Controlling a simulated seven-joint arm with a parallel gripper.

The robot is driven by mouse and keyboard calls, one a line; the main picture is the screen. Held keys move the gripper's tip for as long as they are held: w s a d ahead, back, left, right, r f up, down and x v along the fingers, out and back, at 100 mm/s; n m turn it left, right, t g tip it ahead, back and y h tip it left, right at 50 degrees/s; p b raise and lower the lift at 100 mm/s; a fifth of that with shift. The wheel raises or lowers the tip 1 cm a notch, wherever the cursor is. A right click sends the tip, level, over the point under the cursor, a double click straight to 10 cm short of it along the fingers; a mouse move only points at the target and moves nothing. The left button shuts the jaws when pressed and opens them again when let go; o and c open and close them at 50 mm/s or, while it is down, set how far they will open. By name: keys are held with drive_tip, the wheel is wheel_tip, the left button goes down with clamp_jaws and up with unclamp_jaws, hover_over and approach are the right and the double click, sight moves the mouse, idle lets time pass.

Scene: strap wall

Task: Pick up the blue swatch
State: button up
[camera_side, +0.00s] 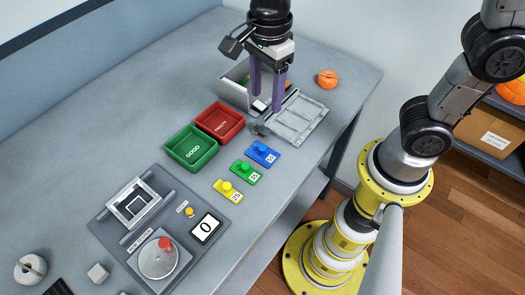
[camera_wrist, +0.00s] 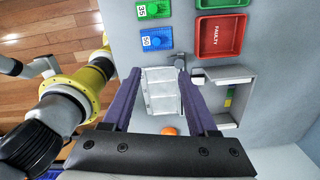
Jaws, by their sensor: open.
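The only clearly blue item I see is a small blue plate with a round knob and a white number label (camera_side: 262,152), lying flat on the table. It shows at the top of the wrist view (camera_wrist: 158,43), beside a similar green plate (camera_wrist: 154,9). My gripper (camera_side: 267,104) points down with its purple fingers apart and nothing between them. It is over the grey open box (camera_side: 232,90) and its lid, away from the blue plate. In the wrist view my fingers (camera_wrist: 158,74) frame the pale lid panel. Small green and yellow pieces (camera_wrist: 229,101) show inside the box; the rest of its contents is partly hidden.
The panelled lid (camera_side: 300,117) lies open beside the box. A red FAULTY tray (camera_side: 220,121) and green GOOD tray (camera_side: 191,147) stand nearby. A yellow plate (camera_side: 228,191) lies nearer. An orange object (camera_side: 328,79) sits behind the lid.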

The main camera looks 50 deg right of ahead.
drive_tip(key=a+f, duration=0.1)
drive_tip(key=f, duration=0.1)
hover_over(263, 147)
drive_tip(key=f, duration=0.7)
drive_tip(key=shift+s+d+f, duration=0.15)
drive_tip(key=shift+d, duration=0.05)
drive_tip(key=shift+a+f, duration=0.15)
drive_tip(key=shift+f, duration=1.25)
drive_tip(key=shift+a+f, duration=0.1)
drive_tip(key=shift+f, duration=1.3)
clamp_jaws()
